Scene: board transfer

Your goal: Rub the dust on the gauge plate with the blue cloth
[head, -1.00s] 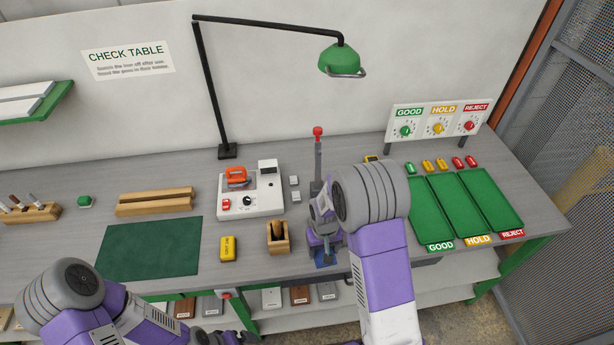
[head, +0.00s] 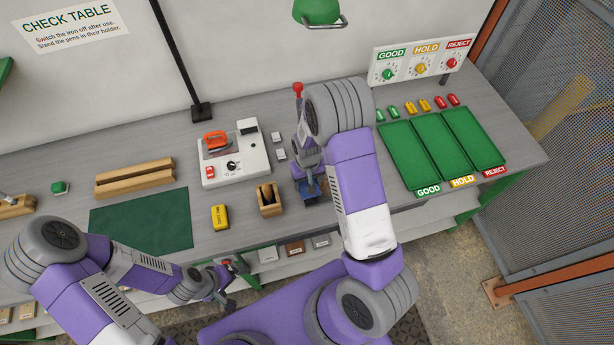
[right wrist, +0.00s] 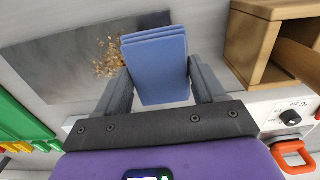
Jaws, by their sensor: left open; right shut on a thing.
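The folded blue cloth (right wrist: 155,65) is held between the fingers of my right gripper (right wrist: 158,82); a bit of it also shows in the head view (head: 312,189). The grey gauge plate (right wrist: 55,75) lies under and to the left of the cloth in the right wrist view. Brown speckled dust (right wrist: 108,58) lies on the plate just left of the cloth. I cannot tell whether the cloth touches the plate. In the head view my right arm hides most of the plate. My left gripper (head: 224,290) is open and empty, low in front of the table's edge.
A wooden pen holder (head: 269,200) stands just left of my right gripper, with a yellow block (head: 220,217) beside it. The orange iron (head: 215,140) rests on its white station (head: 235,168) behind. Green trays (head: 410,160) stand to the right. The green mat (head: 140,222) is clear.

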